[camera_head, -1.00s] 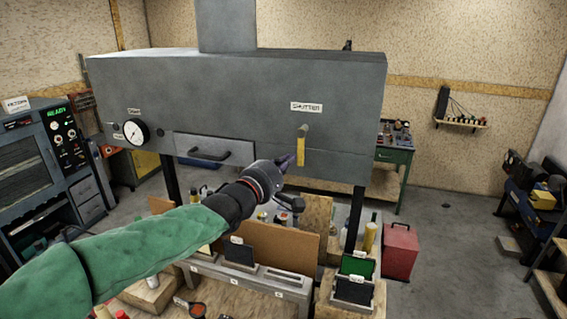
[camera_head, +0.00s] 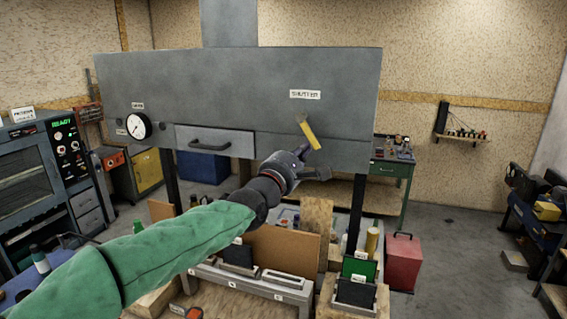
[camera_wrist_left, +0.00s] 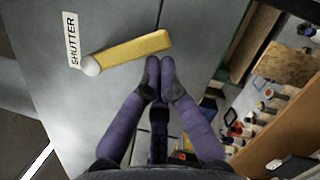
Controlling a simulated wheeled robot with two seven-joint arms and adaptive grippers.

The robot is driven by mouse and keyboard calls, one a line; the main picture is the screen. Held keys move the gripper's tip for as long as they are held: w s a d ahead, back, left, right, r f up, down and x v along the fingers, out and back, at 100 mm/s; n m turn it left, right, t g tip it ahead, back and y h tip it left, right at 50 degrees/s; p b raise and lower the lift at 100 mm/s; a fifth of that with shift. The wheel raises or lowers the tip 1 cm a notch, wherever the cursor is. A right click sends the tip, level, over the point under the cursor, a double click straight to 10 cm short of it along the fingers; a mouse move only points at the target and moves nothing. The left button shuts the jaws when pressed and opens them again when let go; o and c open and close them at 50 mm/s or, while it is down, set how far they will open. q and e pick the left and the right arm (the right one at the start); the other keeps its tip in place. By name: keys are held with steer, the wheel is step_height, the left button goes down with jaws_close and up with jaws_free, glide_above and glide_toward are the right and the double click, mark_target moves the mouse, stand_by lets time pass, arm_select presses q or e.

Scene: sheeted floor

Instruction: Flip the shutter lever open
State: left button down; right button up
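The yellow shutter lever (camera_head: 311,136) is on the front of the grey hood, under the "SHUTTER" label (camera_head: 305,94). It hangs tilted from its round pivot, its free end low and to the right. It also shows in the left wrist view (camera_wrist_left: 135,48), with the label (camera_wrist_left: 71,40) beside the pivot. My left gripper (camera_head: 304,153) is at the lever's free end, on its lower left side. In the wrist view its purple fingertips (camera_wrist_left: 160,62) are together with nothing between them, close against the lever's edge; contact is hard to tell. My right gripper is out of view.
The hood (camera_head: 240,85) has a dial (camera_head: 138,126) and a drawer with a handle (camera_head: 212,146) left of the lever. Below is a bench with a brown board (camera_head: 283,249) and several small items. A red box (camera_head: 402,262) stands on the floor at right.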

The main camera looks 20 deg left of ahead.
arm_select(q)
steer(key=d+n+b, duration=0.1)
steer(key=n, duration=0.1)
steer(key=d+r+n+t+y+b, duration=0.1)
steer(key=n+b, duration=0.1)
steer(key=n, duration=0.1)
steer(key=shift+d, duration=0.4)
steer(key=shift+d+r+n+t+y+b, duration=0.1)
steer(key=shift+d+r+n+y+b, duration=0.35)
steer(key=shift+n, duration=0.85)
steer(key=shift+d+r+n+t+y+b, duration=0.1)
steer(key=shift+d+r+n+y+b, duration=0.35)
steer(key=shift+n, duration=0.85)
steer(key=shift+d+r+n+t+y+b, duration=0.1)
steer(key=shift+d+r+n+y+b, duration=0.15)
steer(key=shift+r+n+y+b, duration=0.75)
steer(key=shift+f+n+h+p, duration=0.35)
steer(key=shift+n+h, duration=0.05)
steer(key=s+f+b, duration=0.6)
steer(key=s, duration=0.3)
steer(key=shift+s+a+f+b, duration=0.25)
steer(key=shift+s+a+b, duration=0.1)
steer(key=shift+a, duration=0.05)
